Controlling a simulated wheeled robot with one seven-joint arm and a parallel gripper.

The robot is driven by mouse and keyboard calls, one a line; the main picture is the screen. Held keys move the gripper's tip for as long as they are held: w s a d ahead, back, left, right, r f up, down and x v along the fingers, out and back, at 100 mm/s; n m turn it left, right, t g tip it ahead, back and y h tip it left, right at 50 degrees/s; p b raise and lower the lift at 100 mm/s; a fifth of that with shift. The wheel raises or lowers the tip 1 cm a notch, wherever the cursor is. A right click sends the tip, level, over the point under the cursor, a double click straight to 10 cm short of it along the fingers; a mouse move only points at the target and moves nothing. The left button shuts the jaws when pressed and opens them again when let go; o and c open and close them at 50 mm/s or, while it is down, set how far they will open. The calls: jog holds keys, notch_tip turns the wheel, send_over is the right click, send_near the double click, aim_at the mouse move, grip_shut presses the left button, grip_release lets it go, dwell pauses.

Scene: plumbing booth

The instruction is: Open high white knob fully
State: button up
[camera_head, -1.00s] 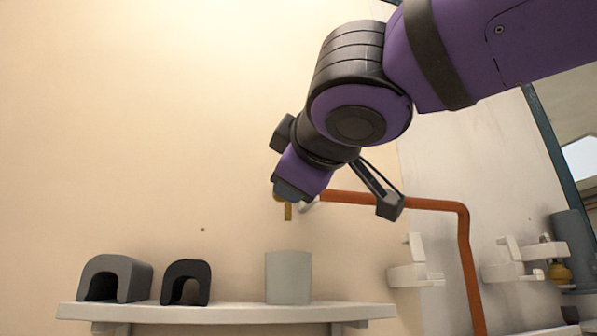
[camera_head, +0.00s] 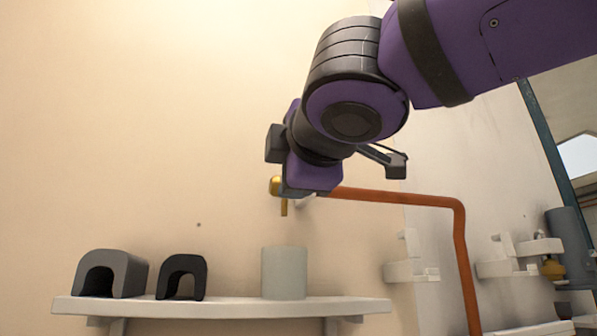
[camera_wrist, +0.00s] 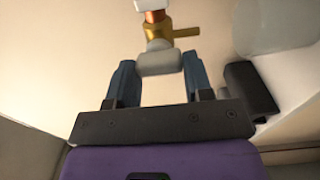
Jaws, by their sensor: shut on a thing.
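The high white knob (camera_wrist: 160,63) sits on a brass valve (camera_wrist: 157,33) and shows between my fingers in the wrist view. My gripper (camera_wrist: 158,68) is shut on the knob, with one blue-grey finger on either side. In the head view, part of the brass valve (camera_head: 276,186) shows beside my wrist at the end of the orange pipe. My gripper's fingers and most of the knob are hidden behind my wrist there.
An orange pipe (camera_head: 405,197) runs right from the valve, then bends down. A white shelf (camera_head: 225,308) below holds a grey arch (camera_head: 122,260), a black arch (camera_head: 199,263) and a pale cylinder (camera_head: 303,272). White brackets (camera_head: 410,271) are on the right wall.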

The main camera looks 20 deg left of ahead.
jog(key=o, duration=0.9)
jog(key=shift+s+d, duration=0.1)
jog(key=v, duration=1)
jog(key=shift+s+d, duration=0.2)
